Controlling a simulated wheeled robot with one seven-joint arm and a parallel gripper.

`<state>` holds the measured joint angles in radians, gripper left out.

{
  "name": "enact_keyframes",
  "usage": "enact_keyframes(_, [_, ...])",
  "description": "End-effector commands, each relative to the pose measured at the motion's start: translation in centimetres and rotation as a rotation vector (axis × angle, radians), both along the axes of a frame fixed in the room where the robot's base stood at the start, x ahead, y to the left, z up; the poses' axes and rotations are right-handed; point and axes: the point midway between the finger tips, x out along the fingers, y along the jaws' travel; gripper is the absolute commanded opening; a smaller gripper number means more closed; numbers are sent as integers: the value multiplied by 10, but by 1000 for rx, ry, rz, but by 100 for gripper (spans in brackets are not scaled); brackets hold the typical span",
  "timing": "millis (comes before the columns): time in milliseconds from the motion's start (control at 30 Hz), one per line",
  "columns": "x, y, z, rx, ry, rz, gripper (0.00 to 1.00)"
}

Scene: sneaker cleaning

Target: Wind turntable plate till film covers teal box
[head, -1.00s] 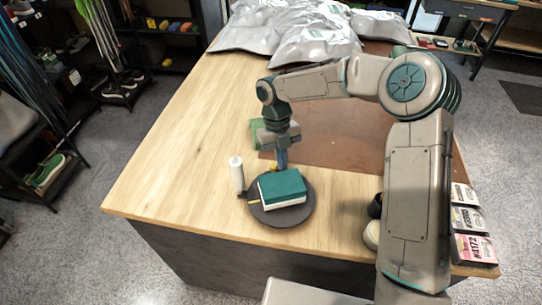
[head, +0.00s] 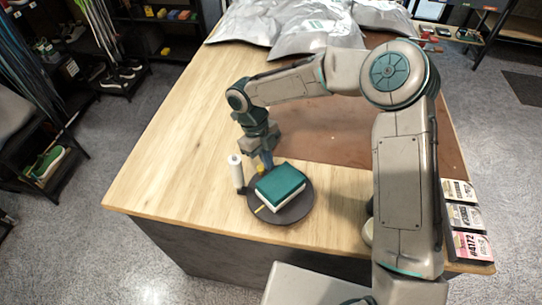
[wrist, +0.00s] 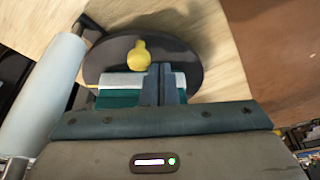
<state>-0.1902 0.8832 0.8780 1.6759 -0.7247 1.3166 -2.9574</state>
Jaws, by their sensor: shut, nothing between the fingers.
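The dark round turntable plate (head: 301,212) lies near the table's front edge. The teal box (head: 281,182), with a white lower part, sits on it at an angle; in the wrist view my gripper partly hides it. A yellow knob (head: 260,169) stands at the plate's far left edge and shows clearly in the wrist view (wrist: 139,55). My gripper (head: 267,166) is shut and empty, right beside the knob; I cannot tell if they touch. The white roll (head: 236,172) stands upright left of the plate. I cannot make out clear film on the box.
A small yellow strip (head: 260,209) pokes out at the plate's front left. Silvery bags (head: 310,35) lie at the table's back. A brown mat (head: 330,135) covers the middle. Cards (head: 465,215) line the right edge. The wooden left side (head: 165,160) is clear.

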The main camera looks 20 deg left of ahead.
Motion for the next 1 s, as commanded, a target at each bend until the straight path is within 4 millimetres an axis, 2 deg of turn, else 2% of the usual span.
enact_keyframes(400, [-7, 6, 0, 1, 1, 108, 0])
enact_keyframes(1000, [-7, 7, 0, 0, 1, 124, 0])
